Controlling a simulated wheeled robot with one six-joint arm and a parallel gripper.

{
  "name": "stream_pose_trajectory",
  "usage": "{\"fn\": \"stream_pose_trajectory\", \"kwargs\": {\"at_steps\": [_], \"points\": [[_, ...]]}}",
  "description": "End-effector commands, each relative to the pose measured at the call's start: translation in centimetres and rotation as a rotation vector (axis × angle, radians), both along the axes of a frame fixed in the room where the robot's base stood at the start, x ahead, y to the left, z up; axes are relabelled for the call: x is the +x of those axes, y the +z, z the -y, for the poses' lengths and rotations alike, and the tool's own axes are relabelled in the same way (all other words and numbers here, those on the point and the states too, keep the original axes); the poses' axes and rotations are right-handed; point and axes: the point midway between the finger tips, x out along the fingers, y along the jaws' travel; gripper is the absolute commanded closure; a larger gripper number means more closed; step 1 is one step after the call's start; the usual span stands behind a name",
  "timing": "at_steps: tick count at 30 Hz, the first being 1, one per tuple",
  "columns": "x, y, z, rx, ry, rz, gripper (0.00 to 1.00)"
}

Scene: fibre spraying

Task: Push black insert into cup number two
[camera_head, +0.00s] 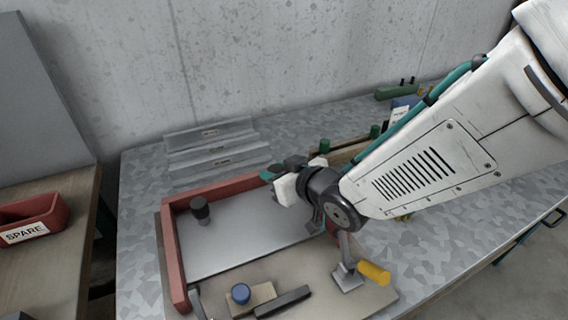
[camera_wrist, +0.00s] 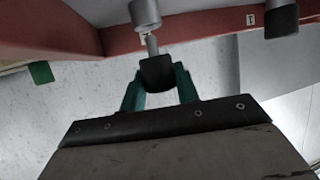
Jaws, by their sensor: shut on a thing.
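In the wrist view my gripper (camera_wrist: 159,88) has its two teal fingers closed on a black insert (camera_wrist: 157,72). A thin metal stem (camera_wrist: 152,45) shows between the insert and a grey cylindrical cup (camera_wrist: 145,13). I cannot tell whether stem and cup touch. A label beside this cup is mostly hidden. Another black piece (camera_wrist: 281,22) is at the upper right, beside a label reading 1 (camera_wrist: 251,18). In the head view a black-topped grey cup (camera_head: 200,210) stands in the tray's left part. My gripper (camera_head: 281,171) is over the tray's back edge; its held insert is not clear there.
A red-walled tray (camera_head: 172,250) borders a grey plate. A blue knob (camera_head: 240,293), a dark bar (camera_head: 282,301) and a yellow handle (camera_head: 374,272) are at the front. Grey stepped blocks (camera_head: 215,145) stand behind. A red SPARE bin (camera_head: 30,218) is on the left bench.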

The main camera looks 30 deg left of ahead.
Motion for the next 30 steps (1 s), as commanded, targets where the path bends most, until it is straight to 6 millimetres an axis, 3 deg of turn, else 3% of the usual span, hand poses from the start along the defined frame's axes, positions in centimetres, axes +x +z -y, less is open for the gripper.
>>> {"fn": "stream_pose_trajectory", "kwargs": {"at_steps": [30], "points": [[0.0, -2.6, 0.0, -0.001, 0.0, -0.001, 0.95]]}}
